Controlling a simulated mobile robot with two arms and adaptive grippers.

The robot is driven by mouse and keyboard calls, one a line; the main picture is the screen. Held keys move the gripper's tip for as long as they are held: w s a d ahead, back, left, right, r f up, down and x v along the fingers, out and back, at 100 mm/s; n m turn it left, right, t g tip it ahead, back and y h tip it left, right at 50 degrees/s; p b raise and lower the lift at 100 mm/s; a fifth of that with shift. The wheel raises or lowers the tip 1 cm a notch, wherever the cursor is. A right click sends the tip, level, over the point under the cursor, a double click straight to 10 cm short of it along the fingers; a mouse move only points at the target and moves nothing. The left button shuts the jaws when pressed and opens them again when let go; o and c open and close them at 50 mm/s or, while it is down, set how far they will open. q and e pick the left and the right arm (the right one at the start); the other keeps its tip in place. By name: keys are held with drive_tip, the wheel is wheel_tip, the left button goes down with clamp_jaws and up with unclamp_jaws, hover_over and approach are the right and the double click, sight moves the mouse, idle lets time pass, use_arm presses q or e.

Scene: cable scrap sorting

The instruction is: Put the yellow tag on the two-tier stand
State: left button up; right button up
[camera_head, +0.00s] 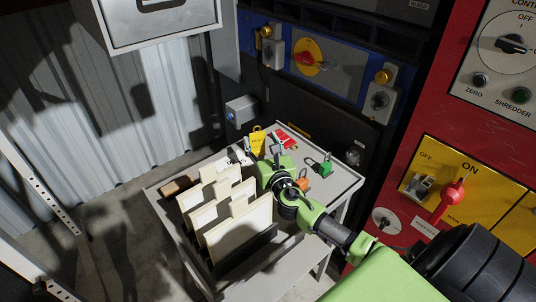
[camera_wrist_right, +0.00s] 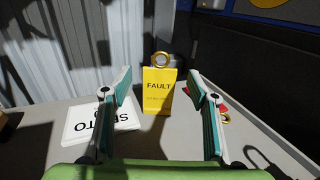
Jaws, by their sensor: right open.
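The yellow tag (camera_head: 258,143) stands upright near the back of a grey table (camera_head: 337,178). In the right wrist view the yellow tag (camera_wrist_right: 158,94) reads FAULT and has a brass ring on top. My right gripper (camera_head: 264,150) is open and empty, close in front of the tag. In the wrist view its two fingers (camera_wrist_right: 159,78) are spread to either side of the tag, with gaps at both sides. I cannot clearly make out a separate two-tier stand. My left gripper is not in view.
A rack with several cream panels (camera_head: 238,233) fills the table's front left. A white card (camera_wrist_right: 92,126) lies left of the tag. A green padlock (camera_head: 325,167), an orange one (camera_head: 302,183) and a red tag (camera_head: 284,137) are right of it. A dark cabinet rises behind.

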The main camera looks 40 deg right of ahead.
drive_tip(key=v, duration=0.9)
drive_tip(key=shift+s+r, duration=0.15)
drive_tip(key=shift+s, duration=0.1)
